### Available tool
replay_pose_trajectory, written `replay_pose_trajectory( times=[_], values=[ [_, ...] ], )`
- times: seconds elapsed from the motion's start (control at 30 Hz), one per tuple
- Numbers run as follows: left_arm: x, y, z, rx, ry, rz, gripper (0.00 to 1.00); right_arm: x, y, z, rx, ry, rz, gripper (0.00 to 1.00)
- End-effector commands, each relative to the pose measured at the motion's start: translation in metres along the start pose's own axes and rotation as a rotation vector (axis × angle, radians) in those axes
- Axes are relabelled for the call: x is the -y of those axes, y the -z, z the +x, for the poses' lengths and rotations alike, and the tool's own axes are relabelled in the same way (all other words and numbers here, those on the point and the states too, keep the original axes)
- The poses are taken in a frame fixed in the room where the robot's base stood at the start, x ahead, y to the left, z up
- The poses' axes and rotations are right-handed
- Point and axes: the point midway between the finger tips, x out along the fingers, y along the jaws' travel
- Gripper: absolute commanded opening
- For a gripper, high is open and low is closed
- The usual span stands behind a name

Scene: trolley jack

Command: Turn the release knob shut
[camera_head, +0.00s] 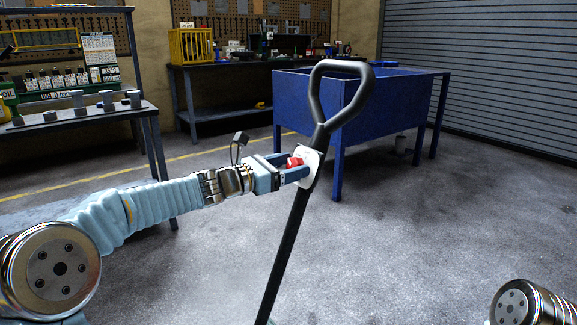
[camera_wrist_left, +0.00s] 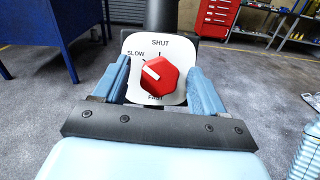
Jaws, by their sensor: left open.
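The red release knob (camera_wrist_left: 160,77) sits on a white dial plate (camera_wrist_left: 137,44) marked SHUT at the top, SLOW at the upper left and FAST at the bottom. The white line on the knob points to the upper left, towards SLOW. The plate is fixed to the black jack handle (camera_head: 287,240), below its loop grip. My left gripper (camera_head: 297,167) is open, with one finger on each side of the knob. In the left wrist view a gap shows between the knob and each finger. My right gripper is out of view.
A blue basin on legs (camera_head: 300,100) stands behind the handle. A workbench with bottles (camera_head: 100,114) is at the left, and another bench (camera_head: 215,112) is against the back wall. The grey floor (camera_head: 430,220) to the right of the handle is clear.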

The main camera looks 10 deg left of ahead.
Motion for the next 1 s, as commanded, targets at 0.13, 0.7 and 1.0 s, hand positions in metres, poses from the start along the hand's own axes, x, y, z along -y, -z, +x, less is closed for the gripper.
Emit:
replay_pose_trajectory(
  times=[0.13, 0.7, 1.0],
  values=[
    [-0.0001, 0.0000, -0.0003, 0.000, 0.000, 0.000, 0.62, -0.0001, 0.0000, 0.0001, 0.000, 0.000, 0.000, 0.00],
    [-0.0004, 0.0002, -0.0006, 0.000, 0.009, 0.025, 0.15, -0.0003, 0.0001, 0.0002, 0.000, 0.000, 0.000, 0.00],
    [-0.0013, 0.0000, -0.0006, 0.000, 0.067, 0.181, 0.15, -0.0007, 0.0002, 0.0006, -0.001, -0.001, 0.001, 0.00]
  ],
)
